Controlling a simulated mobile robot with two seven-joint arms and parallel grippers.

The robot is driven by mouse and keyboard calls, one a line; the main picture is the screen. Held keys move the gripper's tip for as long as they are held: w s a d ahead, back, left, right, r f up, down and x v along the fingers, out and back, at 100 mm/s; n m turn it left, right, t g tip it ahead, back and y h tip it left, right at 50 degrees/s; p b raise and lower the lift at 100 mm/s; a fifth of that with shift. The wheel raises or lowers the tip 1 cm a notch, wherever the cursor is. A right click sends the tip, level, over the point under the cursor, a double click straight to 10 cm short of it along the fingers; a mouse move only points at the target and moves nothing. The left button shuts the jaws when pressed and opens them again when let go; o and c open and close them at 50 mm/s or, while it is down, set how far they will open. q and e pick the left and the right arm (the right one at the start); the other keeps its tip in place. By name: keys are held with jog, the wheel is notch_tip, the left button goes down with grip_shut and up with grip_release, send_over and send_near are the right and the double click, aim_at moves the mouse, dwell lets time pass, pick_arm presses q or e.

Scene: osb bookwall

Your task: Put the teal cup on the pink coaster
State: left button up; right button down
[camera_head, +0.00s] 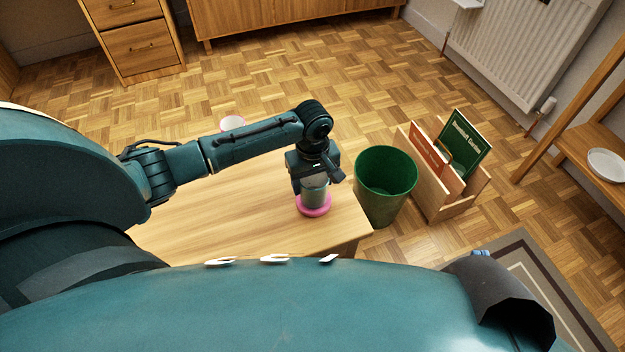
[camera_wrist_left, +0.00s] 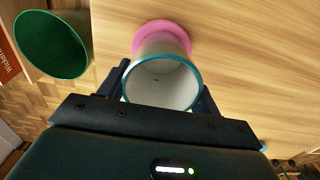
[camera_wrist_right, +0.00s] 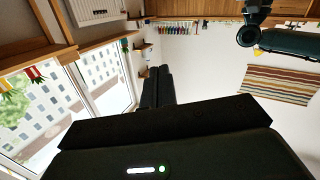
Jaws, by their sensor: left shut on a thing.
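The teal cup (camera_head: 315,192) is upright at the right end of the wooden table, over the pink coaster (camera_head: 314,211). My left gripper (camera_head: 313,182) is shut on the cup, with a finger on either side. In the left wrist view the cup (camera_wrist_left: 160,82) shows its pale inside and teal rim, and the coaster (camera_wrist_left: 162,35) shows past its far side. The cup hides part of the coaster, and I cannot tell whether its base touches it. My right gripper (camera_wrist_right: 158,88) is shut and empty, away from the table.
The wooden table (camera_head: 225,225) has bare room left of the coaster. A pale round vessel (camera_head: 232,123) shows behind my left arm. A green bin (camera_head: 386,184) and a wooden book box (camera_head: 440,190) stand on the floor right of the table.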

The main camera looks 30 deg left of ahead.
pick_arm(q)
jog(key=shift+f, duration=0.15)
jog(key=o, duration=1.2)
notch_tip(320, 180, up, 12)
jog(key=p, duration=0.5)
jog(key=s+d+f+m+t+h, duration=0.2)
jog(key=s+d+m+t+h, duration=0.15)
jog(key=d, duration=0.35)
jog(key=s+d+f+m+t+h, duration=0.2)
jog(key=s+d+m, duration=0.3)
jog(key=d, duration=0.2)
jog(key=s+a+r+m+t, duration=0.1)
jog(key=s+r+m+t, duration=0.1)
jog(key=r, duration=0.1)
jog(key=s+a+r+m+t, duration=0.1)
jog(key=s+r+m+t, duration=0.1)
jog(key=r+t, duration=0.1)
jog(key=s+a+r+m+t, duration=0.1)
jog(key=s+r+m+t, duration=0.1)
jog(key=r, duration=0.2)
jog(key=shift+s+a+r+t+y, duration=0.2)
jog(key=shift+s+t+y, duration=0.05)
jog(key=shift+s, duration=0.1)
pick_arm(e)
jog(key=g, duration=0.1)
jog(key=s+d+m+g+h, duration=0.1)
jog(key=g, duration=0.1)
jog(key=shift+s+h, duration=0.15)
jog(key=shift+h, duration=0.15)
